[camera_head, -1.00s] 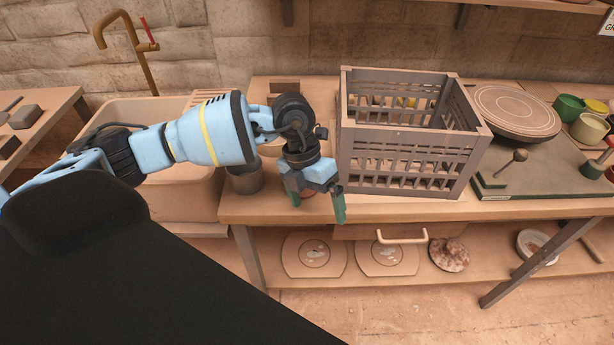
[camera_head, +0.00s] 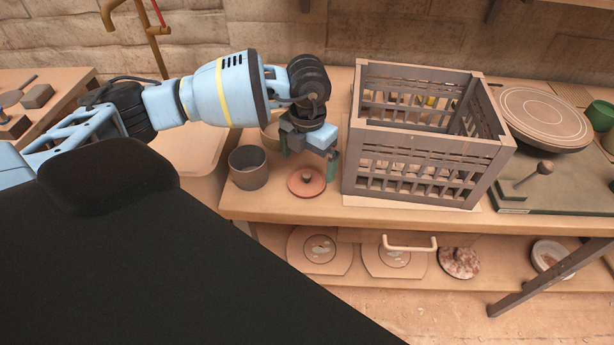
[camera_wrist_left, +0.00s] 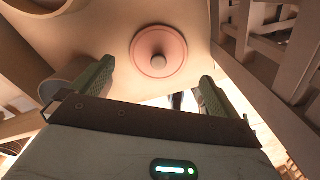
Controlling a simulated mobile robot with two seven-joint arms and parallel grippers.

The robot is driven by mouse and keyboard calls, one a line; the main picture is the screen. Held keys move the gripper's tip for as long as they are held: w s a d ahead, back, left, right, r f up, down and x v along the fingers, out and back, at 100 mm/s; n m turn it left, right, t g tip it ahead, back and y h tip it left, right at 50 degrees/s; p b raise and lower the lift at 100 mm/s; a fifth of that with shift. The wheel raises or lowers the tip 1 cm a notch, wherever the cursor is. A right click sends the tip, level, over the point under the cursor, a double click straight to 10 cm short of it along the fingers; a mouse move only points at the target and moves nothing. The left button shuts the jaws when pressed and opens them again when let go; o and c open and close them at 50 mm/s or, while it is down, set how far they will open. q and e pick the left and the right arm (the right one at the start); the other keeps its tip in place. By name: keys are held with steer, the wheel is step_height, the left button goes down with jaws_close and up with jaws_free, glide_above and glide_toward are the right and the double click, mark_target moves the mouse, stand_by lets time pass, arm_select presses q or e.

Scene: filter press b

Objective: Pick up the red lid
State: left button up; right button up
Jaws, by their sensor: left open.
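The red lid (camera_head: 306,182) is a flat round disc with a small knob in its middle. It lies on the table top (camera_head: 290,209) between a grey cup and the crate. My left gripper (camera_head: 307,167) is open and empty, just behind and above the lid in the head view. In the left wrist view the lid (camera_wrist_left: 158,52) shows whole, beyond and between the two green fingertips (camera_wrist_left: 157,78), touching neither. My right gripper is not in view.
A grey-brown slatted crate (camera_head: 425,138) stands right of the lid, close to the gripper. A grey cup (camera_head: 248,167) stands left of the lid. A round wheel (camera_head: 543,118) is farther right. The table's front edge runs near the lid.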

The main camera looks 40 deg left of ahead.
mark_target(306, 174)
arm_select(q)
steer(key=shift+s+f, duration=0.1)
steer(key=shift+f, duration=0.3)
step_height(306, 174, down, 4)
steer(key=shift+a+f, duration=0.1)
steer(key=shift+f, duration=0.05)
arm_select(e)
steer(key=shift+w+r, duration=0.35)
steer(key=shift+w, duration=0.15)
